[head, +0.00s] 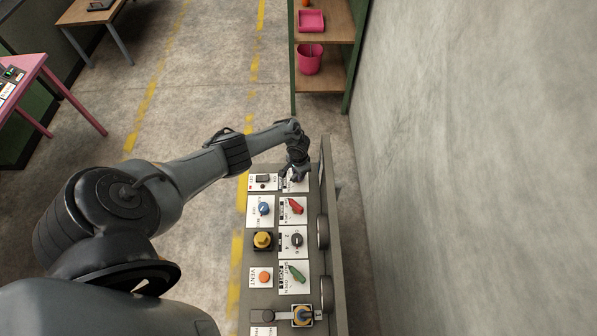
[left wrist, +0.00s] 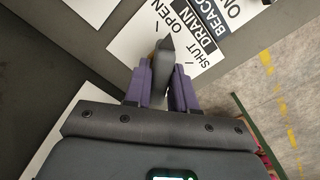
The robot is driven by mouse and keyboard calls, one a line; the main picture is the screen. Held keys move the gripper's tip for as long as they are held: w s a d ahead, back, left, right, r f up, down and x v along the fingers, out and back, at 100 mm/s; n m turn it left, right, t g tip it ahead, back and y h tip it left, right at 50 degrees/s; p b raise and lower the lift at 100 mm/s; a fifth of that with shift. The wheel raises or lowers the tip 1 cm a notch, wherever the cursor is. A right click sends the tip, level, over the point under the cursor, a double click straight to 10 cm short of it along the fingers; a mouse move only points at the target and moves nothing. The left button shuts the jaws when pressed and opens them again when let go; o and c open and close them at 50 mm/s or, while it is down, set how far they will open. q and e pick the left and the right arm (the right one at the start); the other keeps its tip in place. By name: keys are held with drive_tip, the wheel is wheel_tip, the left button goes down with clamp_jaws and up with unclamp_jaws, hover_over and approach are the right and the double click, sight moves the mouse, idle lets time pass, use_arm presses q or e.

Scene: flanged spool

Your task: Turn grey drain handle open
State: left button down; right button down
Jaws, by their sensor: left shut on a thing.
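The grey drain handle (left wrist: 162,66) shows in the left wrist view, on a white plate lettered OPEN, DRAIN and SHUT (left wrist: 190,40). Its pointed tip faces the top of that picture, near the lettering. My left gripper (left wrist: 162,88) has its purple fingers on either side of the handle and is shut on it. In the head view my left gripper (head: 293,174) is at the far end of the control panel (head: 262,300), hiding most of the handle and its plate. My right gripper is not in view.
Close by on the panel are a black switch (head: 263,179), a blue knob (head: 265,209) and a red handle (head: 295,206). A yellow button (head: 263,240), a dark dial (head: 297,240), an orange button (head: 265,277) and a green handle (head: 297,274) are nearer. A wall (head: 470,170) stands right.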

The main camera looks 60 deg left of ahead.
use_arm(q)
drive_tip(key=shift+d+r+n, duration=0.1)
drive_tip(key=shift+n, duration=0.6)
drive_tip(key=c, duration=1)
unclamp_jaws()
drive_tip(key=shift+p, duration=0.35)
wheel_tip(320, 180, up, 9)
drive_tip(key=p, duration=0.4)
drive_tip(key=shift+r+p, duration=0.15)
drive_tip(key=shift+p, duration=0.15)
drive_tip(key=shift+r, duration=0.7)
